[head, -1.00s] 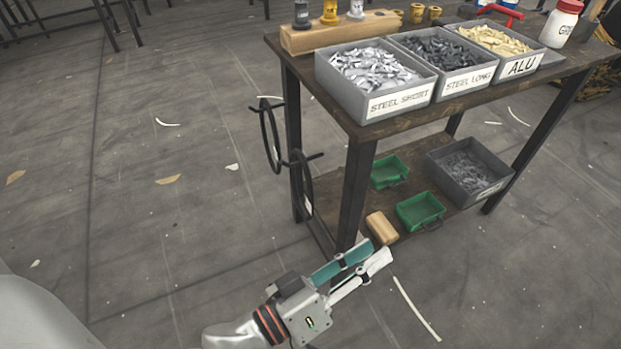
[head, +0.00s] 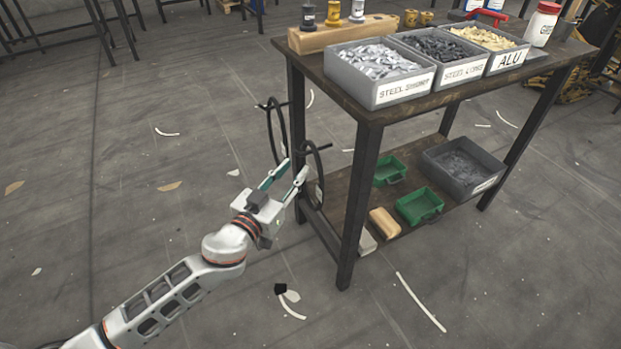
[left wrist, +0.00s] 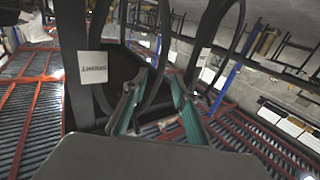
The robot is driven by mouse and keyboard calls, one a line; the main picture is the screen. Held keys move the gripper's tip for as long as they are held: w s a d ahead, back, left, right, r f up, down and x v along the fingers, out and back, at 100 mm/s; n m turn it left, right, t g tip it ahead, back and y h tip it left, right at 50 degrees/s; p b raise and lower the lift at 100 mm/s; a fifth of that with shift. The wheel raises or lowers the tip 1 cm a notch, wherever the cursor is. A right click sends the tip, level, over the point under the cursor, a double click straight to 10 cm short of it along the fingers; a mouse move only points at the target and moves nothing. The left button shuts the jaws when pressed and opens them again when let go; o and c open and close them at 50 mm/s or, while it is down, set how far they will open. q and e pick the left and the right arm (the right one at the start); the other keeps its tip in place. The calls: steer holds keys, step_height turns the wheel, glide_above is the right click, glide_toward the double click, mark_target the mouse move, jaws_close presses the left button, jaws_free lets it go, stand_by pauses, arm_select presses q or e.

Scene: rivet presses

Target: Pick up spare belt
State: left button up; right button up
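Two black belt loops hang on pegs at the left end of the workbench. The far belt (head: 271,132) hangs behind and the near belt (head: 318,166) hangs closer to me; I cannot tell which is the spare. My left gripper (head: 294,168) is open, its teal-lined fingers pointing up at the near belt. In the left wrist view, the open fingers (left wrist: 160,82) are spread apart, with a black loop (left wrist: 202,42) close behind them. A white tag (left wrist: 93,67) with upside-down text shows beside them. I cannot tell whether the fingers touch a belt. My right gripper is out of view.
The workbench (head: 369,114) carries grey bins of rivets and a wooden block (head: 340,36). A table leg (head: 358,205) stands right of the gripper. The floor at left is open.

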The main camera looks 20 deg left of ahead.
mark_target(302, 158)
arm_select(q)
steer(key=shift+w+d+r, duration=0.1)
steer(key=shift+w+r, duration=0.05)
steer(key=shift+w, duration=0.65)
steer(key=shift+w+d+r, duration=0.1)
steer(key=shift+w+r, duration=0.1)
steer(key=shift+w, duration=0.55)
steer(key=shift+w+d+r, duration=0.1)
steer(key=shift+w+r, duration=0.05)
steer(key=shift+w, duration=0.65)
jaws_close()
